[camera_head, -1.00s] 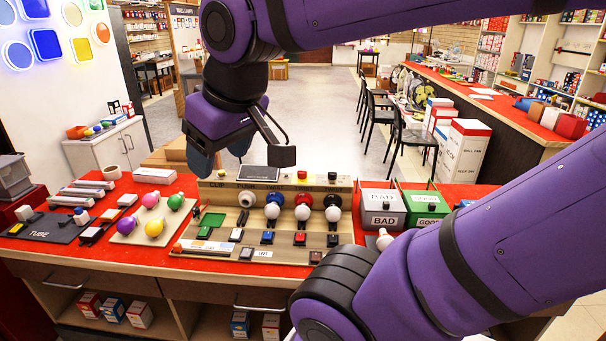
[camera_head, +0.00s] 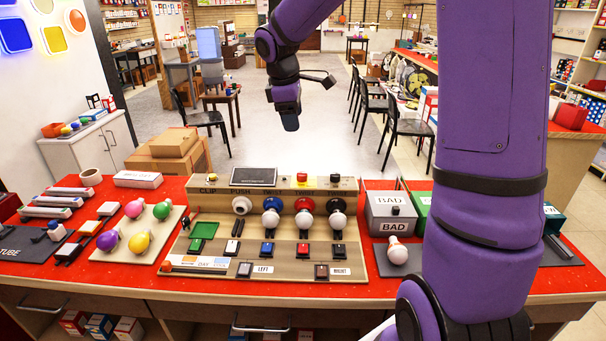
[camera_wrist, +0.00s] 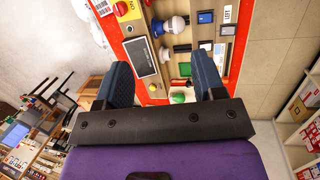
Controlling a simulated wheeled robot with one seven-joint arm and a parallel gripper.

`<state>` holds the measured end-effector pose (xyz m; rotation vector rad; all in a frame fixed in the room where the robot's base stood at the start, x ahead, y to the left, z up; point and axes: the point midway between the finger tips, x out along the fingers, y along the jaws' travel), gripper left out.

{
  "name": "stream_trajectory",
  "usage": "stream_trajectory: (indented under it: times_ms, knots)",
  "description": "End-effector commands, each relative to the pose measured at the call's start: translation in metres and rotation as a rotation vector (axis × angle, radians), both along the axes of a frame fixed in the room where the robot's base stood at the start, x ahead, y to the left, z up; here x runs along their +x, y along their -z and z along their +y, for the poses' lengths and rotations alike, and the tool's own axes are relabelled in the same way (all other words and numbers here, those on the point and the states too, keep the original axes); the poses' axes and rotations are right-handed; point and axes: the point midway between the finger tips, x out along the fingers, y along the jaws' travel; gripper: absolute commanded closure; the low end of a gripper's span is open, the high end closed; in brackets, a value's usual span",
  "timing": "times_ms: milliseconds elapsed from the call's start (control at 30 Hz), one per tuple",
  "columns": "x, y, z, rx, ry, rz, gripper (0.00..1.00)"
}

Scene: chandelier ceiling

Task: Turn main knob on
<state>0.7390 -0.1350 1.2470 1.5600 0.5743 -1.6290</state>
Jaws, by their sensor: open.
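A wooden test panel (camera_head: 290,249) stands on the red counter. Along its raised back edge are a dark screen (camera_head: 254,175), a red button (camera_head: 302,177) and a small dark knob (camera_head: 336,179) near the right end. No label reading "main" is legible, so I cannot tell for certain which control is the main knob. My gripper (camera_head: 290,122) hangs in the air beyond and above the panel's back edge, apart from it. In the wrist view my gripper (camera_wrist: 165,78) has its two dark fingers spread with nothing between them; the screen (camera_wrist: 140,57) and the red button (camera_wrist: 121,8) show past them.
Several white bulbs with coloured bases sit in the panel's sockets. Coloured bulbs on a board (camera_head: 156,253) are at left. A grey BAD bin (camera_head: 391,210) and a loose white bulb (camera_head: 397,250) are at right. Cardboard boxes (camera_head: 172,150) stand behind the counter.

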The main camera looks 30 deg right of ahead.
Motion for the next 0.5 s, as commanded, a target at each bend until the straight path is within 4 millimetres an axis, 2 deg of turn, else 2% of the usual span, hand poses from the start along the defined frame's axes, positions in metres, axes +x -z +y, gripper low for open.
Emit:
stream_trajectory:
  times_ms: [33,200,500]
  knots:
    - [0.015,0.014,-0.009,0.012,-0.034,0.026,0.37]
    - [0.059,0.054,-0.034,0.051,-0.166,0.084,0.37]
    - [0.117,0.127,-0.086,0.154,-0.358,0.128,0.37]
